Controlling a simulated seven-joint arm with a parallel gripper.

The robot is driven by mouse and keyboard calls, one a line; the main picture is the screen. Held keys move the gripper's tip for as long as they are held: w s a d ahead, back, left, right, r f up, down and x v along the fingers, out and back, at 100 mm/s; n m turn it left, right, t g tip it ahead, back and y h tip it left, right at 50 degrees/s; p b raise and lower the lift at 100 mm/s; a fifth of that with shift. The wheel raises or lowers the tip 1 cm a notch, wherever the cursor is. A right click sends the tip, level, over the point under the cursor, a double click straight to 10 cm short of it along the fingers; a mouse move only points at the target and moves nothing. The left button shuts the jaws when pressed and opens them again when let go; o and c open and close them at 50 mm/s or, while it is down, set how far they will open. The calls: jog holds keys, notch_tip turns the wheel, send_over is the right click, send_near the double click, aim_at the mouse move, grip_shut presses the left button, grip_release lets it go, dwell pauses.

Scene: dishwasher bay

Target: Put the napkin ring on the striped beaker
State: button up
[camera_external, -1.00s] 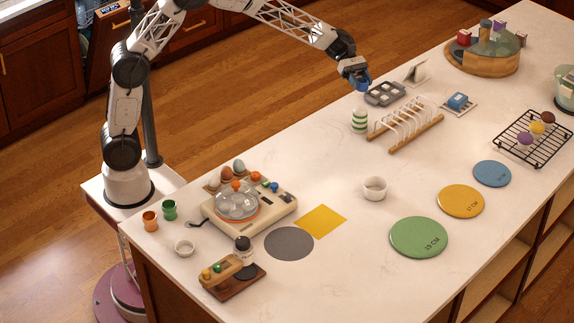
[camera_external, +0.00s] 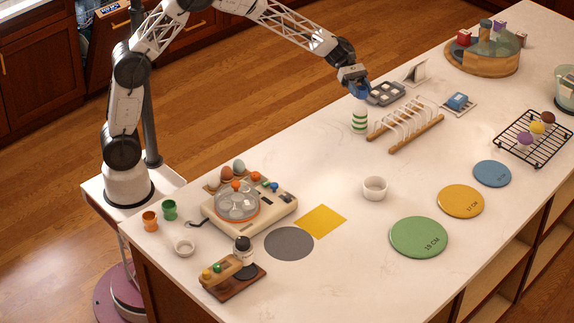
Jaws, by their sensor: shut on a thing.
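The striped beaker (camera_external: 359,121), white with green bands, stands upright on the pale counter, left of the toast rack. My gripper (camera_external: 359,94) points down directly above the beaker, its blue fingers very close to the rim. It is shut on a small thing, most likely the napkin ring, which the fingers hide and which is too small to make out. I cannot tell whether the held thing touches the beaker.
A wooden toast rack (camera_external: 406,124) stands just right of the beaker, and a grey muffin tray (camera_external: 386,94) lies close behind it. A white ramekin (camera_external: 374,188) stands nearer the front. The counter left of the beaker is clear.

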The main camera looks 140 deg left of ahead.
aim_at(360, 108)
jog(key=shift+f, duration=2.4)
jog(key=shift+f, duration=0.2)
jog(key=o, duration=0.9)
jog(key=shift+r, duration=0.1)
jog(key=shift+r, duration=0.1)
jog(key=v, duration=1.2)
